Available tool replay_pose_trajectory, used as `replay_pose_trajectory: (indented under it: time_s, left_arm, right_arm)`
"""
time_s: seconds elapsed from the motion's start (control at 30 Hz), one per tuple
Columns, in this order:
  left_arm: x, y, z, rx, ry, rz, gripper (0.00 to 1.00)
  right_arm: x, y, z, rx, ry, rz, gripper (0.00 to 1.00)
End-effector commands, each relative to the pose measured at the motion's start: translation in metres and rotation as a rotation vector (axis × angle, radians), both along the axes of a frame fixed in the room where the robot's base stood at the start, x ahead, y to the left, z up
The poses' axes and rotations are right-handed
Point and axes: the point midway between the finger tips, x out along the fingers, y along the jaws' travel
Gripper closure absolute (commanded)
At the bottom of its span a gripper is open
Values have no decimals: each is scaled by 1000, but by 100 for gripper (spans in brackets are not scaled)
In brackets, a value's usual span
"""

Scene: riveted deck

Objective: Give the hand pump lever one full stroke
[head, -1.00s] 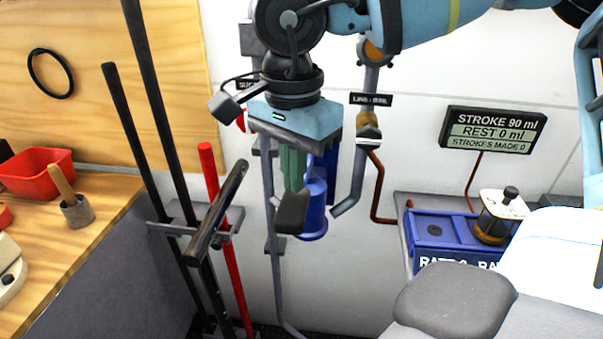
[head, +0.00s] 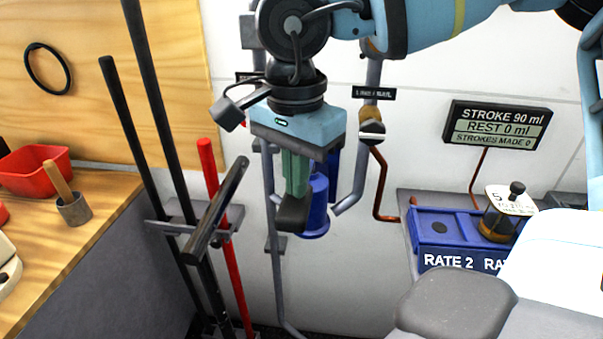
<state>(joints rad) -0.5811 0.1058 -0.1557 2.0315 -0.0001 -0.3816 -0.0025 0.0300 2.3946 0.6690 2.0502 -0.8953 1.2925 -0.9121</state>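My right gripper (head: 294,190) hangs down in the middle of the head view, its green fingers pointing at the floor. A dark, blunt bar end (head: 292,214), which looks like the hand pump lever's grip, is right at the fingertips. The fingers overlap its far part, and I cannot tell whether they touch or grip it. The blue pump cylinder (head: 316,208) stands just behind, partly hidden by the gripper. The display (head: 497,127) reads stroke 90 ml, rest 0 ml, strokes made 0. My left gripper is not in view.
A rack (head: 172,226) of long black and red bars stands to the left, with a dark bar (head: 218,208) jutting forward. A wooden bench (head: 110,205) holds a red bin (head: 35,172). A blue tray (head: 435,228) marked RATE 2 is at the right. Pipes run along the white wall.

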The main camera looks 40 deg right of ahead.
Motion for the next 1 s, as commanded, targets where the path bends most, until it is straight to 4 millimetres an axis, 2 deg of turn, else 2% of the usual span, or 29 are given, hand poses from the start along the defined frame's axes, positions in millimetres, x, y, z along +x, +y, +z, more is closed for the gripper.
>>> replay_pose_trajectory:
  time_s: [0.1,0.6,1.0]
  left_arm:
    - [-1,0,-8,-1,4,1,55]
    - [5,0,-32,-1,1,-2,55]
    - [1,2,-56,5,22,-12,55]
  right_arm:
    - [0,-1,-14,-2,3,0,100]
    - [0,-1,-52,-3,4,1,100]
    - [0,-1,-83,-3,4,-1,100]
